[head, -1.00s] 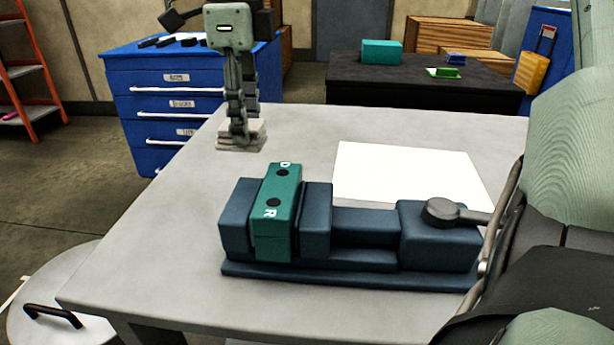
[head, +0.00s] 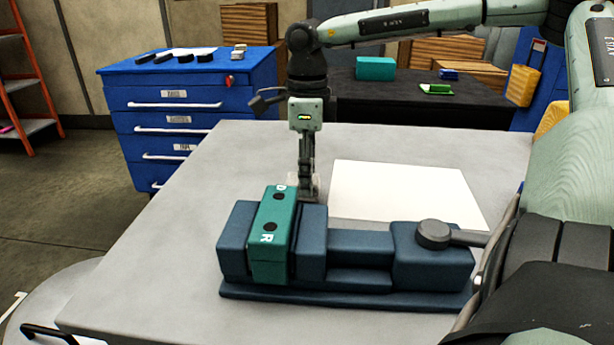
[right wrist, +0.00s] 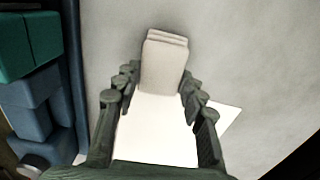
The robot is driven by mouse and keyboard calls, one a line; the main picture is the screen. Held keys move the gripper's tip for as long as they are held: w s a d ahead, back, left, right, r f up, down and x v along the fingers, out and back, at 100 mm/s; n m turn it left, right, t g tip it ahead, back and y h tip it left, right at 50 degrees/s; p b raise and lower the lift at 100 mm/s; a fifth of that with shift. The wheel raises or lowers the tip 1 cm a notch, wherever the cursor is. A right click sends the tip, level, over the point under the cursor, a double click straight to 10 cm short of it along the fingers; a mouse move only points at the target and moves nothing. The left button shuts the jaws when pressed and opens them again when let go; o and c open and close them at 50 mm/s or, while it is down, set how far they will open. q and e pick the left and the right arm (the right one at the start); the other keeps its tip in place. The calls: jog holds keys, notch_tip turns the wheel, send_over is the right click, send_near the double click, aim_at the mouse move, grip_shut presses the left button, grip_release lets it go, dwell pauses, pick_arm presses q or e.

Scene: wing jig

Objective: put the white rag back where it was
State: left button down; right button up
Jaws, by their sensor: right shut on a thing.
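The white rag (right wrist: 164,62) is a folded, pale pad between the fingers of my right gripper (head: 307,188). The gripper is shut on it, pointing down, as the right wrist view also shows (right wrist: 157,82). In the head view the rag (head: 318,184) is mostly hidden behind the fingers and the vise. It is just behind the vise's left part, by the left edge of a white sheet (head: 405,190). I cannot tell whether it touches the table. My left gripper is out of view.
The blue vise (head: 355,245) with a green block (head: 272,232) in its jaws stands on the grey table (head: 170,255), close in front of the gripper. The table's left side is clear. A blue drawer cabinet (head: 190,115) and a black table (head: 400,105) stand behind.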

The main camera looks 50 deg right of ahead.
jog(key=shift+f, duration=0.5)
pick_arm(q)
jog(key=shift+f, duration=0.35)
pick_arm(e)
jog(key=shift+f, duration=0.1)
